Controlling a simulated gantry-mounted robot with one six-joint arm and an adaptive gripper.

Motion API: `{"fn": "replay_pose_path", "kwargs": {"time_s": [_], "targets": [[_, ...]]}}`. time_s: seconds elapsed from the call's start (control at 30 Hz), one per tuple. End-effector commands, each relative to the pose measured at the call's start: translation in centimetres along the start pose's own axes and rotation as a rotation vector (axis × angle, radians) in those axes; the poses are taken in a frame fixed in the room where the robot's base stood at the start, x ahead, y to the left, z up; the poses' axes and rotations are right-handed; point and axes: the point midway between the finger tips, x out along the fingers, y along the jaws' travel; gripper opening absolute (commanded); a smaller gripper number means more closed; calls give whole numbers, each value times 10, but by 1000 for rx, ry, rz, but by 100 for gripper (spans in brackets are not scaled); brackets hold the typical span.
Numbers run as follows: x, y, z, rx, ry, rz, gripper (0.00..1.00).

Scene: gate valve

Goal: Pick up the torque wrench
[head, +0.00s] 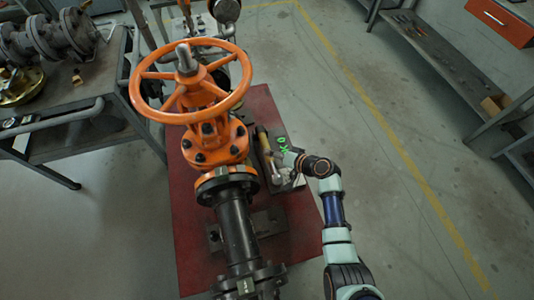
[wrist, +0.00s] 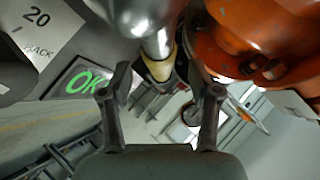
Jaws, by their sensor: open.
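The likely torque wrench (head: 264,141) is a tool with a pale yellow handle, standing beside the orange valve in the head view. In the wrist view its silver shaft and yellow part (wrist: 159,65) show just beyond my fingertips, slightly left of centre. I cannot tell its full shape. My gripper (wrist: 163,88) is open, its two fingers spread with nothing held between them. In the head view my gripper (head: 290,158) is small and partly hidden by my wrist, just right of the tool.
The orange gate valve (head: 207,140) with its handwheel (head: 237,93) stands close on the left. A plate with a green OK sign (wrist: 86,80) lies beside the tool. The red base (head: 190,262) lies below.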

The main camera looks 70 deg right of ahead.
Motion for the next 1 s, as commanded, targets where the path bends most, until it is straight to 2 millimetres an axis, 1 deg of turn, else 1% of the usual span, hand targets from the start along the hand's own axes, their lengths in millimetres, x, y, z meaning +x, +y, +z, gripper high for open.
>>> {"fn": "replay_pose_path", "kwargs": {"time_s": [0.03,0.1,0.33,0.37,0.7,0.73,1.0], "targets": [[10,3,2,0,-1,0,62],[17,2,2,0,-1,0,62],[19,1,0,1,1,2,62],[19,1,0,1,0,2,60],[19,1,0,0,0,2,4],[19,1,0,0,0,2,0],[18,-1,-2,-1,4,-1,0]]}}
